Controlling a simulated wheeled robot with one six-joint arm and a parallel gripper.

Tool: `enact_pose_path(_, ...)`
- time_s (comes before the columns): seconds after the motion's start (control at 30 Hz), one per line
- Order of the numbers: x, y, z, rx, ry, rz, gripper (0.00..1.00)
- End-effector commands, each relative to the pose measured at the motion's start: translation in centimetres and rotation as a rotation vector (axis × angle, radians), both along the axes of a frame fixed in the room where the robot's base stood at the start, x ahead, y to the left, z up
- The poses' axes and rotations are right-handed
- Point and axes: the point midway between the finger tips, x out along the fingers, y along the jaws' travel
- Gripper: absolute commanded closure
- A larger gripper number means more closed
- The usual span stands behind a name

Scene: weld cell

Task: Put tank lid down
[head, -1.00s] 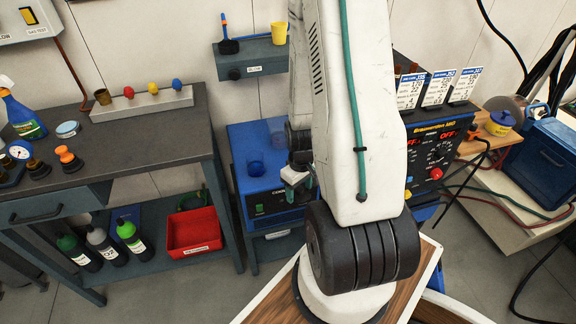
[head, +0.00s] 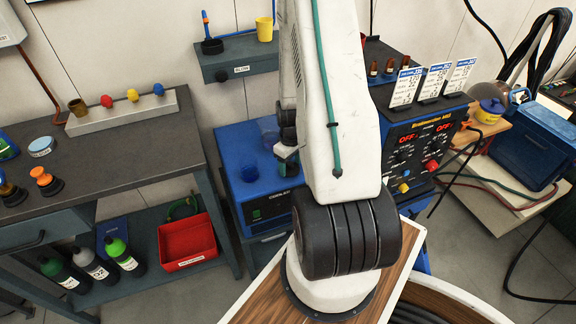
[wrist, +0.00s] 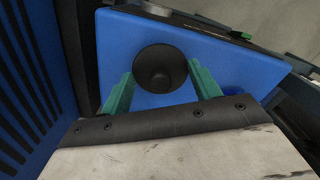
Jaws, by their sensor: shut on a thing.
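My gripper (wrist: 160,88) is shut on a round black piece, seemingly the tank lid (wrist: 160,68), which sits between its two green fingers in the wrist view. In the head view my gripper (head: 287,163) is at the right side of the blue cooler (head: 262,196), at about its top, partly behind my arm. The lid cannot be made out there. The cooler's blue top fills most of the wrist view behind the lid. A dark blue round fitting (head: 249,172) stands on the cooler's top. Whether the lid touches anything is unclear.
A grey workbench (head: 120,155) with a rack of coloured knobs (head: 122,110) is at left. A red bin (head: 187,240) sits on its lower shelf. A small wall shelf (head: 238,62) hangs behind the cooler. A welder (head: 420,150) with cables stands at right, close to my arm.

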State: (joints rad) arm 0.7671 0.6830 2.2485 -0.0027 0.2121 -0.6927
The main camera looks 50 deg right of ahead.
Motion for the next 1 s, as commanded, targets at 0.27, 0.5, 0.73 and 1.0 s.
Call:
enact_pose_path(0.27, -0.1, -0.4, -1.5, -0.002, -0.002, -0.006, 0.60)
enact_pose_path(0.5, -0.1, -0.4, -1.7, -0.002, -0.002, -0.006, 0.19)
enact_pose_path(0.73, -0.1, -0.4, -1.7, -0.002, -0.002, -0.006, 0.16)
enact_pose_path(1.0, -0.1, -0.4, 0.3, -0.004, -0.004, -0.006, 0.16)
